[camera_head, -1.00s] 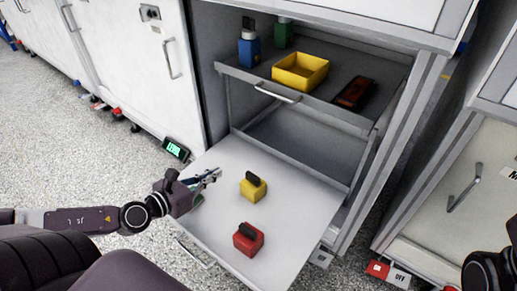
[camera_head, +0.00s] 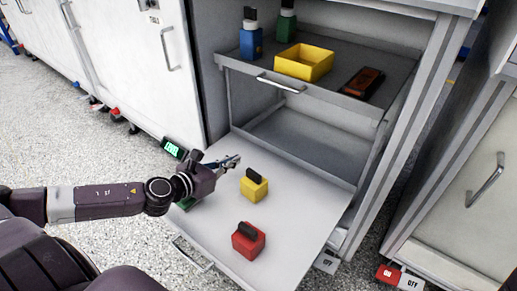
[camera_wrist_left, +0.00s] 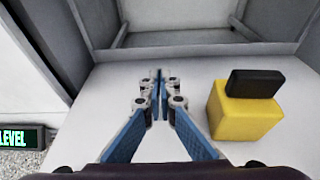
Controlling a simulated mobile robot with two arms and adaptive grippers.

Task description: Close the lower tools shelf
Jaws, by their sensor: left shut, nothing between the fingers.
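The lower tools shelf (camera_head: 293,232) is pulled out of the cabinet, with its metal handle (camera_head: 193,254) at the front edge. A yellow block with a black top (camera_head: 254,187) and a red block with a black top (camera_head: 248,241) stand on it. My left gripper (camera_head: 233,161) is over the left part of the shelf, shut and empty, left of the yellow block. In the left wrist view the gripper (camera_wrist_left: 158,80) points toward the cabinet's inside, with the yellow block (camera_wrist_left: 243,112) close on its right. My right gripper is not in view.
The upper shelf (camera_head: 350,104) holds a yellow bin (camera_head: 303,62), blue and green bottle-like items and a dark red device (camera_head: 362,83). A green-lit LEVEL display (camera_head: 174,149) is by the left cabinet's foot. ON/OFF pedals (camera_head: 398,276) lie at lower right.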

